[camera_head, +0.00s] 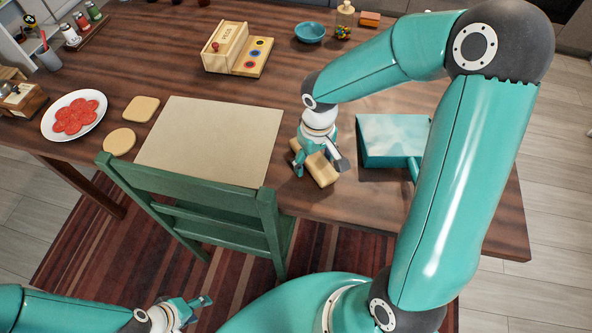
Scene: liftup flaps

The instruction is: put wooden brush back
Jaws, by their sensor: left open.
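A light wooden block-shaped piece, which looks like the wooden brush (324,173), lies at the table's front edge, right of the beige mat. My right gripper (319,164) is over it, pointing down, with one finger on each side of it. I cannot tell whether the fingers touch it or have closed on it. Bristles are not visible. My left gripper (192,312) is open and empty, low in the picture, in front of the green chair and away from the table.
A teal dustpan-like box (392,139) with a handle lies right of the brush. A beige mat (213,139) lies behind the green chair (195,208). A wooden box (225,47), a blue bowl (310,32) and a plate of red slices (73,115) stand farther away.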

